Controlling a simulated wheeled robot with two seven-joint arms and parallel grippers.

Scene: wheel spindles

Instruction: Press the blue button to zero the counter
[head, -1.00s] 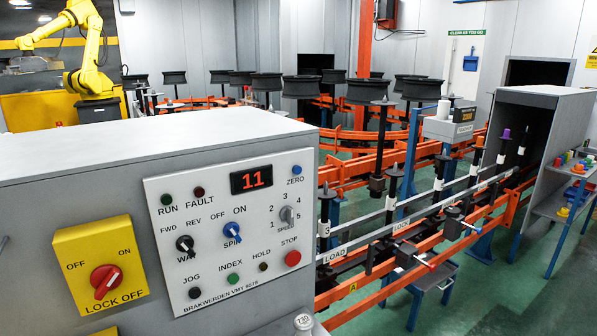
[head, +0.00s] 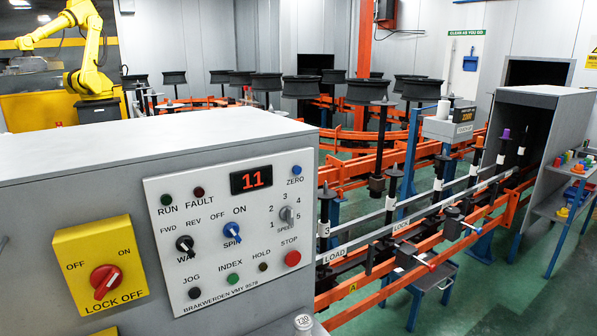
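The control panel (head: 170,235) is a white plate on the front of a grey cabinet in the head view. The small blue button (head: 297,170) sits at its upper right, above the label ZERO. The counter (head: 251,180) is a dark display left of the button and reads 11 in red digits. Nothing touches or covers the button. Neither of my grippers shows in the head view.
The panel also has a blue SPIN knob (head: 231,231), a speed knob (head: 287,215) and a red STOP button (head: 293,258). A yellow lock-off switch (head: 103,268) is at left. Orange conveyor rails (head: 420,240) with spindles run to the right. A yellow robot arm (head: 92,50) stands behind.

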